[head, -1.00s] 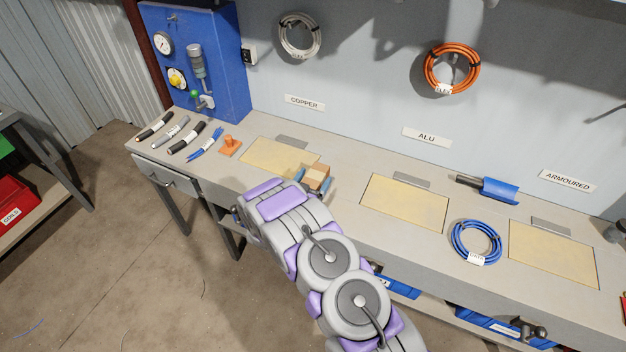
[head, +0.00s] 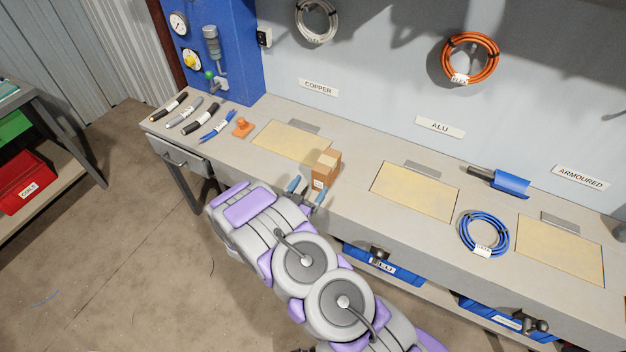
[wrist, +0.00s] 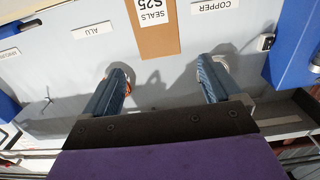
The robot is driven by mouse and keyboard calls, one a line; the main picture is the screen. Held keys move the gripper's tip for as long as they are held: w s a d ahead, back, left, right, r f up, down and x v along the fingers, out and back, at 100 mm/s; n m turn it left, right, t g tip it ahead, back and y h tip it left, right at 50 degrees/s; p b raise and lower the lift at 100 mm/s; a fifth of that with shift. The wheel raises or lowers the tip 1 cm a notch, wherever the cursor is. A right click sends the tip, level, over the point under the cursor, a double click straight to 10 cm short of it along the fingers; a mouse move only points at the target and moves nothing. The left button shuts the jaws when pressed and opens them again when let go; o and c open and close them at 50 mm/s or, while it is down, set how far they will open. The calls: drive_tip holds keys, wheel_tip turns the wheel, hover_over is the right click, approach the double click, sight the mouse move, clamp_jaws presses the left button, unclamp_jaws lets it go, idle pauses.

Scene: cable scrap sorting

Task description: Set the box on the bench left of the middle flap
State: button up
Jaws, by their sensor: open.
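The brown cardboard box (head: 325,170) stands upright on the bench (head: 352,196), between the left flap and the middle flap (head: 413,192), so it is left of the middle flap. My gripper (head: 306,191) is open at the bench's front edge, in front of the box and apart from it. In the wrist view my gripper (wrist: 162,75) has its two blue fingers spread with nothing between them. The box (wrist: 158,35) shows beyond the fingertips there, with a white SEALS S25 label; its far end is cut off by the frame.
The left flap (head: 292,140) is behind and left of the box; the right flap (head: 560,250) is far right. A blue cable coil (head: 484,235), a blue scoop (head: 505,182), an orange item (head: 242,127) and several cable pieces lie on the bench. Blue bins (head: 384,265) sit below.

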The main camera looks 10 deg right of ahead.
drive_tip(key=shift+s+a, duration=0.2)
drive_tip(key=shift+s, duration=0.05)
drive_tip(key=shift+w, duration=0.1)
drive_tip(key=w+a+r+g+y, duration=0.4)
drive_tip(key=a+r+y, duration=0.2)
drive_tip(key=r+y, duration=0.1)
drive_tip(key=s+a+r+n+g+y, duration=0.25)
drive_tip(key=s+r+y, duration=0.25)
drive_tip(key=s+r, duration=0.3)
drive_tip(key=s+d+r+n+g, duration=0.1)
drive_tip(key=s+d+r+g, duration=0.2)
drive_tip(key=s, duration=1)
drive_tip(key=s+d+r+n+g+h, duration=0.1)
drive_tip(key=s+d+r, duration=0.4)
drive_tip(key=s, duration=0.8)
drive_tip(key=s+d+r+n+g, duration=0.2)
drive_tip(key=s+d+r+g, duration=0.3)
drive_tip(key=s, duration=0.8)
drive_tip(key=d+g, duration=0.1)
drive_tip(key=d, duration=0.1)
drive_tip(key=shift+d+n, duration=0.35)
